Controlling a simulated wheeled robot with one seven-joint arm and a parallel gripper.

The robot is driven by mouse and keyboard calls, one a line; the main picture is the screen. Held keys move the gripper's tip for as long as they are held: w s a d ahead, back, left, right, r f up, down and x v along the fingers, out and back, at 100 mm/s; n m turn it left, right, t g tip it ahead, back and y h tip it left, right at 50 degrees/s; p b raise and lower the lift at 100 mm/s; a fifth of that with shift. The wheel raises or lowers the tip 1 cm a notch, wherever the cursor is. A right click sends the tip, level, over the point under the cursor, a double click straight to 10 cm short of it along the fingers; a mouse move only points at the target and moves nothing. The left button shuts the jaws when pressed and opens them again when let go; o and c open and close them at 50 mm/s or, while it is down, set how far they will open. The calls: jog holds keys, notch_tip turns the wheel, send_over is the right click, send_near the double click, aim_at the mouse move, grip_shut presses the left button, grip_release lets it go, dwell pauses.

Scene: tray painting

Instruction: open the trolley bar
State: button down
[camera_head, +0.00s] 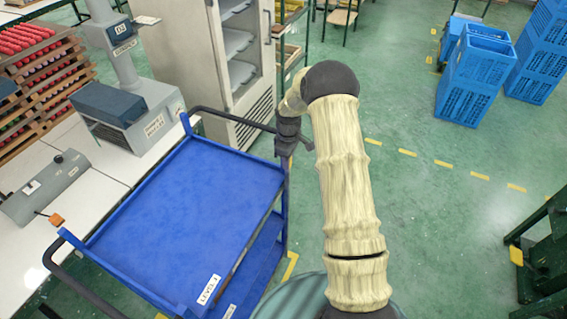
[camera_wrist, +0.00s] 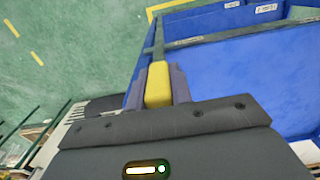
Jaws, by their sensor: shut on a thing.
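The blue trolley (camera_head: 190,215) stands in the middle of the head view, its upper tray empty. My gripper (camera_head: 286,150) is at the trolley's far right corner, mostly hidden there by its own body. In the wrist view my gripper (camera_wrist: 158,88) is shut on a yellow grip (camera_wrist: 158,82), one finger on each side. The grip appears to belong to the trolley bar (camera_wrist: 158,40), a thin dark bar running on from it. The trolley's blue tray (camera_wrist: 235,70) lies just right of the fingers. How the bar is fastened cannot be told.
A black push handle (camera_head: 235,122) stands at the trolley's far end, close to a grey cabinet (camera_head: 225,65). A white worktable (camera_head: 100,155) with grey machines borders the left side. Green floor (camera_head: 430,220) is clear on the right, with blue crates (camera_head: 476,80) further back.

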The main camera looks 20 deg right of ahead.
jog(key=shift+w+d+r, duration=0.1)
jog(key=shift+w+r, duration=0.05)
jog(key=shift+w, duration=0.05)
jog(key=c, duration=1.6)
grip_release()
jog(key=o, duration=0.4)
jog(key=shift+w+d, duration=0.1)
jog(key=shift+c, duration=0.2)
notch_tip(320, 180, up, 17)
jog(key=b, duration=0.3)
jog(key=shift+r, duration=0.1)
jog(key=s+a+f+m+t, duration=0.1)
jog(key=s+m, duration=0.4)
jog(key=s, duration=0.9)
jog(key=s+a+f+m+t, duration=0.1)
jog(key=s+a+m, duration=0.3)
jog(key=s, duration=0.9)
jog(key=shift+s+f+m+t, duration=0.3)
jog(key=shift+s+m, duration=0.1)
jog(key=shift+m, duration=0.1)
